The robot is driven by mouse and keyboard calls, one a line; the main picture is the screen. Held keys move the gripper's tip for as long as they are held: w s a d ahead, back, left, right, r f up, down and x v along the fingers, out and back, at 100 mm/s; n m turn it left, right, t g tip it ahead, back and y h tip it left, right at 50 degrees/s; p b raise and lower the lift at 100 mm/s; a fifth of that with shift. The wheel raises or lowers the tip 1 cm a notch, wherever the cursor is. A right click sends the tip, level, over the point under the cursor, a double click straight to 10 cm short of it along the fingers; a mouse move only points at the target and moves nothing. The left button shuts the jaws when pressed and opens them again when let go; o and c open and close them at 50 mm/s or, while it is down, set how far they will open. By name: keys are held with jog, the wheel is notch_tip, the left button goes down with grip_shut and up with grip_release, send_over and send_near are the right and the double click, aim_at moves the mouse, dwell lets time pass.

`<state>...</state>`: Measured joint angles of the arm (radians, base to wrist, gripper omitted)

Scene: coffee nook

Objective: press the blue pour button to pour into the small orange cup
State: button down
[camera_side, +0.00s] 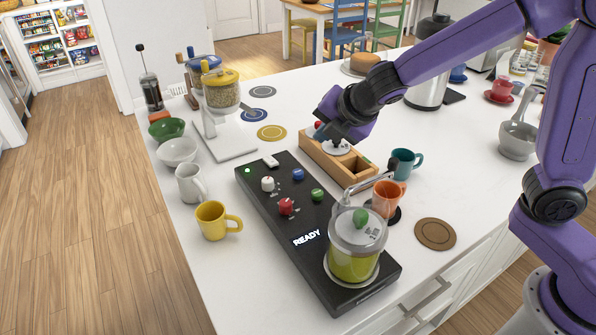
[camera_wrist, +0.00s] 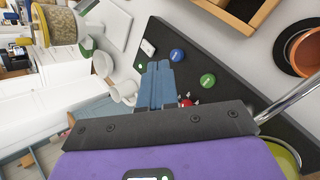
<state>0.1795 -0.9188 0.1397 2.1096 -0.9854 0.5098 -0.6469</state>
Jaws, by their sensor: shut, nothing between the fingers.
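A black panel (camera_side: 262,205) on the white counter carries a blue button (camera_side: 298,174), with white, red and green buttons near it. Its display reads READY. The blue button also shows in the wrist view (camera_wrist: 177,56), just right of my fingertips. The orange cup (camera_side: 386,199) stands upright on a dark round pad by the spout of the glass green-liquid vessel (camera_side: 355,262). The cup's inside is partly visible in the wrist view (camera_wrist: 310,55).
A wooden box (camera_side: 343,170) lies below and beside my gripper. A teal mug (camera_side: 404,163) stands behind the orange cup. A brown coaster (camera_side: 435,234) lies at right.

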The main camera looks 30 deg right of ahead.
jog(key=w+n, duration=0.1)
jog(key=w+a+n, duration=0.1)
jog(key=w, duration=0.1)
jog(key=w+a+n+t, duration=0.1)
jog(key=w, duration=0.1)
jog(key=shift+a+r, duration=0.1)
jog(key=shift+a, duration=0.05)
jog(key=shift+s, duration=0.1)
send_near(296, 169)
jog(key=shift+w+a+f, duration=0.1)
jog(key=shift+w+f, duration=0.3)
jog(key=shift+w, duration=0.45)
jog(key=shift+w+f, duration=0.45)
jog(key=shift+w, duration=0.4)
jog(key=shift+w+a+f, duration=0.1)
jog(key=shift+w+f, duration=0.3)
jog(key=shift+w, duration=0.45)
jog(key=shift+f, duration=0.1)
jog(key=shift+f, duration=0.3)
jog(key=shift+f, duration=0.8)
dwell(1.4)
jog(key=shift+r, duration=1.2)
